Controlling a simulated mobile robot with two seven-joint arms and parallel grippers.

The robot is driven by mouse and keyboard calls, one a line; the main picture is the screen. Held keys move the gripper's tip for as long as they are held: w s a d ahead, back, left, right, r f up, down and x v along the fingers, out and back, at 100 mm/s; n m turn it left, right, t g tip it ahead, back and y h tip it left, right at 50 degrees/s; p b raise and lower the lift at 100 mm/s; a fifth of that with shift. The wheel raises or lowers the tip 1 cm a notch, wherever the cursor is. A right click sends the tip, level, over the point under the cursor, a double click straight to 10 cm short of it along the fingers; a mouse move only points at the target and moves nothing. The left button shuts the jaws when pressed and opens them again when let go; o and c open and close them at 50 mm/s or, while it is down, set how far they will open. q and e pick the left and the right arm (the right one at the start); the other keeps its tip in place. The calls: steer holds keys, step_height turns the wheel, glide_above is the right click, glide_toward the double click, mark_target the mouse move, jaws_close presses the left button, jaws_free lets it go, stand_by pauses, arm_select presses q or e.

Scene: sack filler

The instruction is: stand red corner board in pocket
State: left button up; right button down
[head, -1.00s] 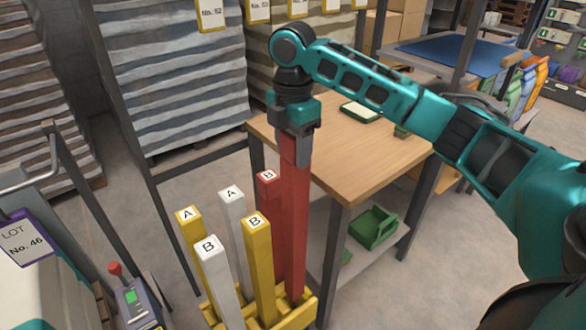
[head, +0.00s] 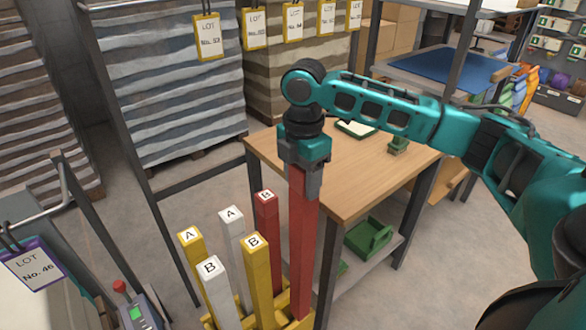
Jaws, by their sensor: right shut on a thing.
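My right gripper (head: 305,182) is shut on the top of a long red corner board (head: 303,245). The board hangs nearly upright. Its lower end is at the right side of a yellow pocketed holder (head: 308,322), near the picture's bottom edge. I cannot tell how deep it sits in a pocket. Other boards stand upright in the holder: a yellow one marked A (head: 192,258), a white one marked A (head: 235,245), a red one marked B (head: 266,225), a yellow one marked B (head: 257,275) and a white one marked B (head: 217,290). My left gripper is not in view.
A wooden table (head: 375,180) stands close behind and right of the held board, with a green bin (head: 368,238) on its lower shelf. Racks of stacked sacks (head: 170,80) fill the back left. A machine with a lot tag (head: 32,265) is at left.

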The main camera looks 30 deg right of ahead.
steer(key=s+d, duration=0.1)
steer(key=s, duration=1.3)
steer(key=shift+s, duration=0.25)
